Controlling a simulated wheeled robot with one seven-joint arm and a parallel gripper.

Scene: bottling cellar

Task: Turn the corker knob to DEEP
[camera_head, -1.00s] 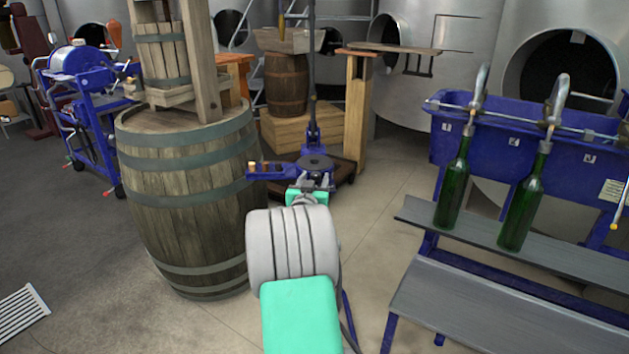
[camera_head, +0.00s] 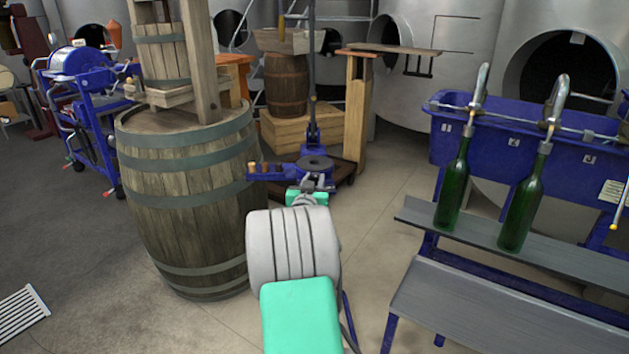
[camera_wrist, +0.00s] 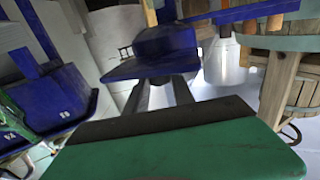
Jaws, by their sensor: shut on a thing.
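The blue corker (camera_head: 262,173) stands beyond my gripper in the head view, with a dark round plate and a tall upright post. In the wrist view its blue body (camera_wrist: 165,45) fills the upper middle, tilted in the picture. My gripper (camera_head: 312,185) is at the near side of the corker head. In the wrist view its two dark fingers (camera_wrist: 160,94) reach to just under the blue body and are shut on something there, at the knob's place. The knob itself is hidden by the fingers and the blue plate, so its setting and markings cannot be read.
A large wooden barrel (camera_head: 190,205) stands close on the left of my arm. On the right, a blue filler trough (camera_head: 515,135) has two green bottles (camera_head: 452,190) under its spouts, above a grey bench (camera_head: 490,305). Bare floor lies between the corker and the bench.

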